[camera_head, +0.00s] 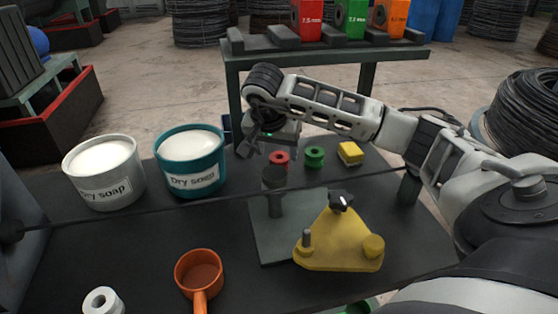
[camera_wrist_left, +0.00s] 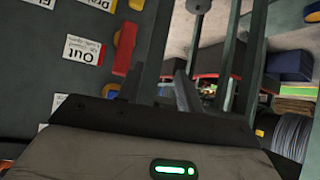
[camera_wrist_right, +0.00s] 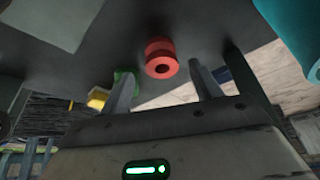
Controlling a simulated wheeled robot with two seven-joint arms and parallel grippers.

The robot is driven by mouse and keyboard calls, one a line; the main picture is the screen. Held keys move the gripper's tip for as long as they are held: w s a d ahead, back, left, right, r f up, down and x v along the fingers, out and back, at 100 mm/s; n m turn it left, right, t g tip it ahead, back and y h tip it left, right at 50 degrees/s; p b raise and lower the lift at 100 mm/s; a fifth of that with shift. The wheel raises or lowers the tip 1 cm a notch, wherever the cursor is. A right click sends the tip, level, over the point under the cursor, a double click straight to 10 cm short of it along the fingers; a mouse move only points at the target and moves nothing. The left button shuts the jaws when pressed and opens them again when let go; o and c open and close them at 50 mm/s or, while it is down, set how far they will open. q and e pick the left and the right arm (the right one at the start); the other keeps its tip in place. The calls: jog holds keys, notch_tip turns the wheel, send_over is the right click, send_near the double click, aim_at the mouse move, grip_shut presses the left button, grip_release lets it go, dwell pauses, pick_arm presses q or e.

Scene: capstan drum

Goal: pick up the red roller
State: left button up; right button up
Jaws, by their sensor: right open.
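The red roller (camera_head: 279,158) is a short spool with a centre hole on the dark bench, next to the green roller (camera_head: 314,157). In the right wrist view, the red roller (camera_wrist_right: 160,57) is ahead of my right gripper (camera_wrist_right: 163,80), roughly in line with the gap between its fingers. That gripper is open and empty, apart from the roller. In the head view, my right gripper (camera_head: 262,146) hangs just left of and above the roller. My left gripper (camera_wrist_left: 160,88) shows only in the left wrist view, with its fingers apart and nothing between them.
A yellow block (camera_head: 350,154) lies right of the green roller. Two soap tubs (camera_head: 106,176) (camera_head: 190,165) stand on the left. A yellow triangular plate (camera_head: 340,243), an orange ladle (camera_head: 198,272) and a white roll (camera_head: 104,302) are nearer. A rack (camera_head: 325,50) stands behind.

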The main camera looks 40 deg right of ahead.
aim_at(278, 160)
jog(key=shift+x, duration=1.55)
jog(key=shift+a, duration=0.1)
jog(key=c, duration=1.1)
jog(key=shift+r, duration=0.1)
